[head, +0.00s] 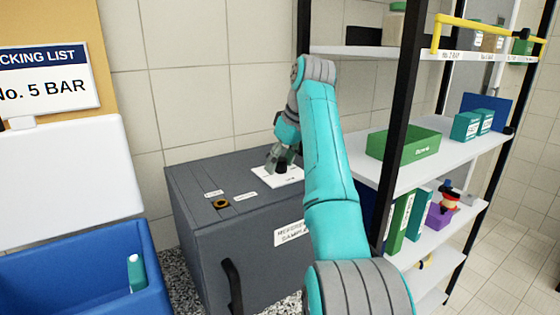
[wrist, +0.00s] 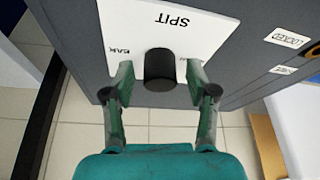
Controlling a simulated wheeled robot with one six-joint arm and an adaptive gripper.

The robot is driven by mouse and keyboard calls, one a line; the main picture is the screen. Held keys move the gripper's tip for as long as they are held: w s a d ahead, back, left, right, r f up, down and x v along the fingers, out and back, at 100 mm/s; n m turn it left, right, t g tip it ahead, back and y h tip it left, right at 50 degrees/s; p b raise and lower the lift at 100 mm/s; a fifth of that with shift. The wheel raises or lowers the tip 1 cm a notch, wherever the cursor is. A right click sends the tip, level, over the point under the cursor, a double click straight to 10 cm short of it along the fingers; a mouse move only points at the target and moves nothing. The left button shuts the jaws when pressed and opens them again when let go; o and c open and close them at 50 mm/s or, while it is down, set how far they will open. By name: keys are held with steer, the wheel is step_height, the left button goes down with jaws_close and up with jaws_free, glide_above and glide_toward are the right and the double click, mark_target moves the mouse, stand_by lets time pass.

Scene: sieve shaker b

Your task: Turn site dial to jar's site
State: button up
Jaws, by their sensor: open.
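The site dial is a black knob (wrist: 159,66) on a white plate (wrist: 130,20) fixed to the top of a dark grey cabinet (head: 200,177). In the wrist view the plate reads "SPIT", and a partly hidden word ending in "EAK" is near the left finger. My gripper (wrist: 159,78) is open, with one finger on each side of the knob; whether they touch it I cannot tell. In the head view my gripper (head: 281,160) is over the plate (head: 291,178).
The cabinet top also has a brass-coloured round lock (head: 221,204) with small labels. A black handle (head: 231,285) is on its front. A shelf rack with a black post (head: 395,130) and a green bin (head: 405,146) stands right. A blue crate (head: 60,262) is left.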

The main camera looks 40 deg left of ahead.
jaws_close()
steer(key=shift+m, duration=0.3)
steer(key=m+t, duration=0.2)
steer(key=m, duration=0.2)
steer(key=shift+h, duration=0.3)
steer(key=m, duration=0.3)
steer(key=m+t+h, duration=0.1)
steer(key=m, duration=0.2)
steer(key=shift+h, duration=0.3)
steer(key=m, duration=0.2)
steer(key=m+h, duration=0.1)
steer(key=m, duration=0.1)
steer(key=shift+t+h, duration=0.3)
steer(key=shift+t, duration=0.1)
steer(key=shift+m+h, duration=1)
steer(key=shift+m, duration=1.7)
